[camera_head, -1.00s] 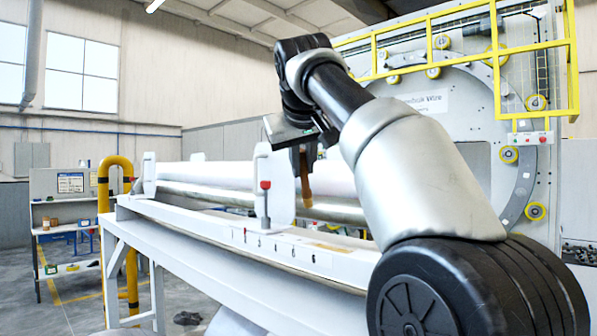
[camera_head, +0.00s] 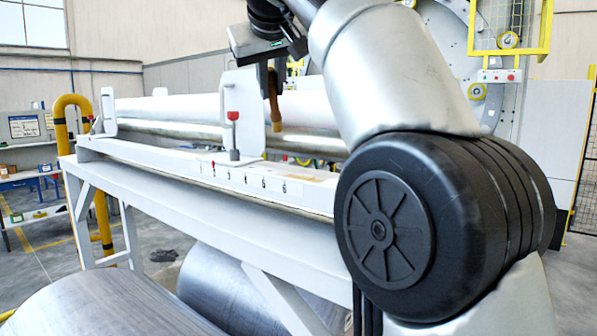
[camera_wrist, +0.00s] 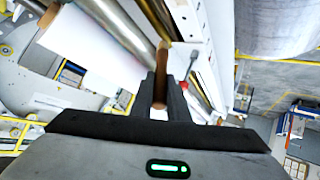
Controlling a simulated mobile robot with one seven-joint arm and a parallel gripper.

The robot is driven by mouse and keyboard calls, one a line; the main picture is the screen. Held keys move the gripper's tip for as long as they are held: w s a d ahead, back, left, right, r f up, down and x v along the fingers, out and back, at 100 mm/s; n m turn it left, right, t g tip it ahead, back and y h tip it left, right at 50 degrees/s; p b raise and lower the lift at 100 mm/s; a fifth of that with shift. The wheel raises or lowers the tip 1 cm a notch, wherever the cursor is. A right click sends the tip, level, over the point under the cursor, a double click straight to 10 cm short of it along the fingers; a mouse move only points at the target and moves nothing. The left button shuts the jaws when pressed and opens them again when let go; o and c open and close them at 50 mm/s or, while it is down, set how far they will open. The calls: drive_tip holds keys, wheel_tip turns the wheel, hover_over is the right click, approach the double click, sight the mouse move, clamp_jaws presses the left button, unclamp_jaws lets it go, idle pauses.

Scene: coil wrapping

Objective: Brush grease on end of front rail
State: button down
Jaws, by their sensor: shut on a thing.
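My gripper (camera_wrist: 161,95) is shut on a brown wooden-handled brush (camera_wrist: 160,62). In the head view the brush (camera_head: 274,97) hangs down below the gripper, beside the white upright plate near the rail's right part. The front rail (camera_head: 215,172) is a long white beam marked with numbers, running from the left to the middle. A tan patch (camera_head: 318,177) lies on its top near the right end. The brush tip appears above the rail and apart from it; the exact gap cannot be told. My arm hides the far right of the rail.
A red-knobbed lever (camera_head: 233,117) stands on the rail, in front of the white upright plate (camera_head: 243,110). Long rollers (camera_head: 185,107) lie behind. Large metal coils (camera_head: 225,285) lie below. A yellow pipe (camera_head: 62,125) stands at the left, before shelving.

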idle(0.3)
drive_tip(key=shift+a+f+b, duration=0.15)
drive_tip(key=shift+f+b, duration=0.45)
drive_tip(key=shift+f, duration=0.3)
drive_tip(key=shift+r, duration=0.1)
